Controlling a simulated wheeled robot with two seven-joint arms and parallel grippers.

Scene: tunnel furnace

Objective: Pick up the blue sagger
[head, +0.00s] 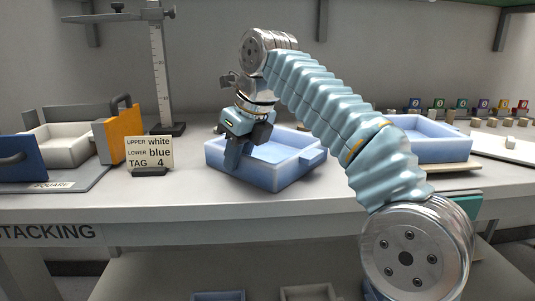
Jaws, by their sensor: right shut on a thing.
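A light blue sagger (272,173), a square open tray with low walls, sits on the workbench in the middle of the head view. My right gripper (236,155) comes down over its left wall and is shut on that wall. The near finger shows outside the wall; the other finger is hidden. The sagger looks level, and I cannot tell whether it is clear of the bench. A second blue sagger (425,152) stands on a thin board at the right, partly behind my right arm. My left gripper is not in view.
A sign (149,153) reads upper white, lower blue, tag 4. A white sagger (62,144) sits in a stacking fixture with orange (113,142) and blue (20,158) blocks at left. A height gauge (160,80) stands behind the sign. Several coloured tags line the right back.

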